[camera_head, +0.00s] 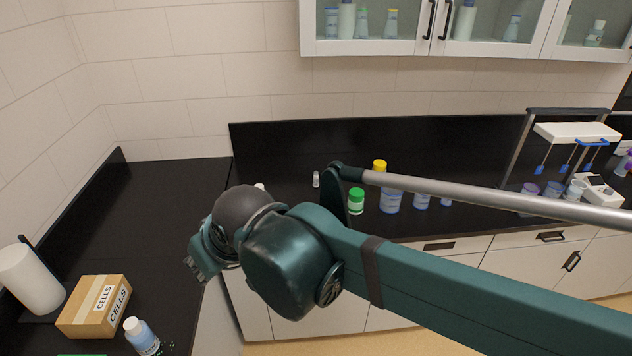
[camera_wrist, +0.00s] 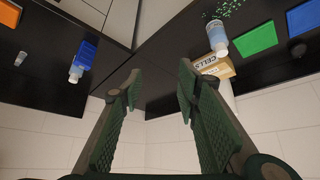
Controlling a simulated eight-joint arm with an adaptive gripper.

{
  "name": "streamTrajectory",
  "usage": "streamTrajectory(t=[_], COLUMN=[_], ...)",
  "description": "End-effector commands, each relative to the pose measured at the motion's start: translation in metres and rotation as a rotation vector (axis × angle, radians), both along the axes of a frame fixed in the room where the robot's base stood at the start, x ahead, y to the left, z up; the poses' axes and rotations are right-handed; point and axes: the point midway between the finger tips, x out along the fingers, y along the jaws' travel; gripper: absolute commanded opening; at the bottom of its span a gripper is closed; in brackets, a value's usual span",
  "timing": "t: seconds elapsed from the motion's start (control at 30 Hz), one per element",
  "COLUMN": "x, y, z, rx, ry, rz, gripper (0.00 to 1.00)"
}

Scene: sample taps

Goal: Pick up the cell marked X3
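No label reading X3 can be made out in either view. A cardboard box marked CELLS (camera_head: 95,306) stands on the black counter at the lower left of the head view; whatever is inside it is hidden. The box also shows in the wrist view (camera_wrist: 226,69), beyond the right finger. My gripper (camera_head: 200,264) is above the counter's edge, to the right of the box and apart from it. In the wrist view my gripper (camera_wrist: 157,82) has its two green fingers spread, with nothing between them.
A white-capped bottle (camera_head: 141,337) stands beside the box, with small green bits spilled nearby. A paper roll (camera_head: 30,280) is at far left. A green mat (camera_wrist: 254,40) and blue mat (camera_wrist: 303,18) lie near the bottle. A green-capped jar (camera_head: 356,202) stands on the back counter.

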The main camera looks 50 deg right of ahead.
Motion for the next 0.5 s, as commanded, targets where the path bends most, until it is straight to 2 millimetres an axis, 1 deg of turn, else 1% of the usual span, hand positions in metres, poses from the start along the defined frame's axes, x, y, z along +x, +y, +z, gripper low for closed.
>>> streamTrajectory(t=[0.27, 0.5], x=[0.039, 0.075], y=[-0.030, -0.062], z=[0.017, 0.027], rx=[0.007, 0.014], ry=[0.018, 0.036], rz=[-0.081, -0.159], gripper=[0.33, 0.33])
